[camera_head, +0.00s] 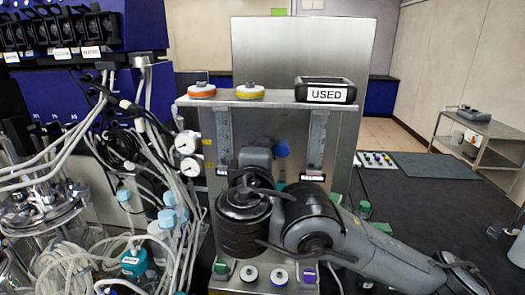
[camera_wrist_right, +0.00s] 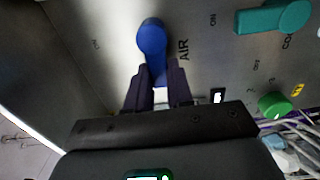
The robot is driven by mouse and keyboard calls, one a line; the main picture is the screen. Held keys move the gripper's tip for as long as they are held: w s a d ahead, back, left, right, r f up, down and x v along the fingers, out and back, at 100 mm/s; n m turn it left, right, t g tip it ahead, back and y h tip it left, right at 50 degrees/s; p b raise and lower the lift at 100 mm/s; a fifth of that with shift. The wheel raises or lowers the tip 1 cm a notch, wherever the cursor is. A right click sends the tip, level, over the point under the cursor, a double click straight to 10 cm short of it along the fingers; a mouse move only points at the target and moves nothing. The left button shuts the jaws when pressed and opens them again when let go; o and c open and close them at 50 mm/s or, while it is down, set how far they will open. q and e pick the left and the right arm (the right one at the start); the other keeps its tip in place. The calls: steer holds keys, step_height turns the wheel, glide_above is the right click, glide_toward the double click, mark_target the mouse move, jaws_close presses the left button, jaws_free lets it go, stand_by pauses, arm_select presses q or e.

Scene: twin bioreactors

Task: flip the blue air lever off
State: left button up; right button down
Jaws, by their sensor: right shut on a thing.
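The blue air lever (camera_wrist_right: 152,38) is on a grey metal panel beside the printed word AIR in the right wrist view. Its rounded end is at the top and its handle runs down between the fingers of my right gripper (camera_wrist_right: 158,78). The gripper is shut on that handle. In the head view a small part of the blue lever (camera_head: 282,149) shows just past my right wrist. My right arm covers much of the panel there and hides the fingers. My left gripper is in neither view.
A teal lever (camera_wrist_right: 275,17) and a green knob (camera_wrist_right: 273,105) sit close by on the panel. A shelf above holds a black bin marked USED (camera_head: 326,91) and orange (camera_head: 202,91) and yellow (camera_head: 250,91) discs. Tangled tubing and glass vessels crowd the left.

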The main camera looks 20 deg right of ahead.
stand_by(0.3)
steer(key=c, duration=1)
jaws_free()
